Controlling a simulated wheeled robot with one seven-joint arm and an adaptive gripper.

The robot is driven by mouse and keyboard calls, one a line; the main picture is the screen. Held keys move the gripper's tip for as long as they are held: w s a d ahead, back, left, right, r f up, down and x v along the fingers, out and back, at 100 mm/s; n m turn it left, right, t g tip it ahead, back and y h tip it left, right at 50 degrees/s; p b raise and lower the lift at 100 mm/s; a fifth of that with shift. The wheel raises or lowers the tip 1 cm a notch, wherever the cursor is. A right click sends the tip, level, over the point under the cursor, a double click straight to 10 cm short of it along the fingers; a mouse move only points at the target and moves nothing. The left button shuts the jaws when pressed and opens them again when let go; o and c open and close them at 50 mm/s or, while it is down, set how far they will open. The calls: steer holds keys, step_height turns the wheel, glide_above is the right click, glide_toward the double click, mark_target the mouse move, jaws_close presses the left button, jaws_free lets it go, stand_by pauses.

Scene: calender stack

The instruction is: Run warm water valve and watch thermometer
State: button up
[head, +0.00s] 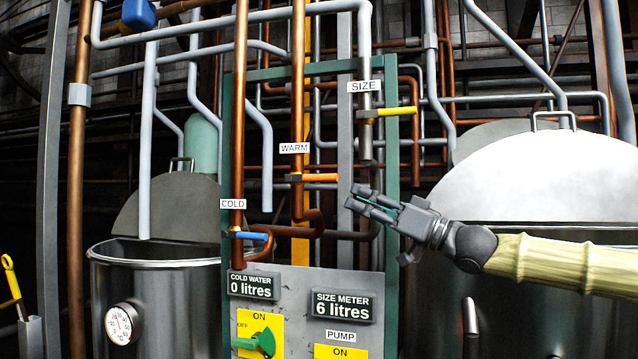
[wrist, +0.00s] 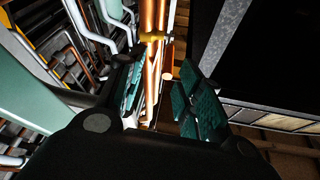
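The warm water valve has an orange handle (head: 320,178), level and pointing right from a copper pipe under the WARM label (head: 294,148). The round thermometer (head: 120,322) is on the front of the left steel tank (head: 165,290); its reading is too small to tell. My gripper (head: 353,199) is open and empty, to the right of and slightly below the orange handle, apart from it. In the wrist view my gripper's fingers (wrist: 160,85) stand apart, with copper pipes (wrist: 150,70) beyond them; which valve is there I cannot tell.
A blue cold handle (head: 250,236) is lower left and a yellow size handle (head: 398,111) higher right. The panel reads cold water 0 litres (head: 252,286) and size meter 6 litres (head: 342,306). A green switch (head: 258,342) is below. A large tank (head: 540,270) stands right.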

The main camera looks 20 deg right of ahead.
mark_target(325, 178)
steer(key=w+a+r+p, duration=0.1)
steer(key=a, duration=0.1)
steer(key=w+a+r+p, duration=0.1)
steer(key=a+r+p, duration=0.1)
steer(key=w+a+r+p, duration=0.1)
steer(key=shift+w+a+r, duration=0.2)
steer(key=shift+a+r, duration=0.1)
steer(key=shift+a, duration=0.1)
steer(key=shift+a+r+p, duration=0.2)
steer(key=shift+a+p, duration=0.05)
steer(key=shift+p, duration=0.05)
steer(key=shift+w+a, duration=0.25)
steer(key=shift+w+a+f, duration=0.15)
steer(key=shift+w, duration=0.4)
steer(key=shift+s, duration=0.35)
steer(key=shift+c, duration=0.3)
steer(key=shift+w, duration=0.15)
jaws_close()
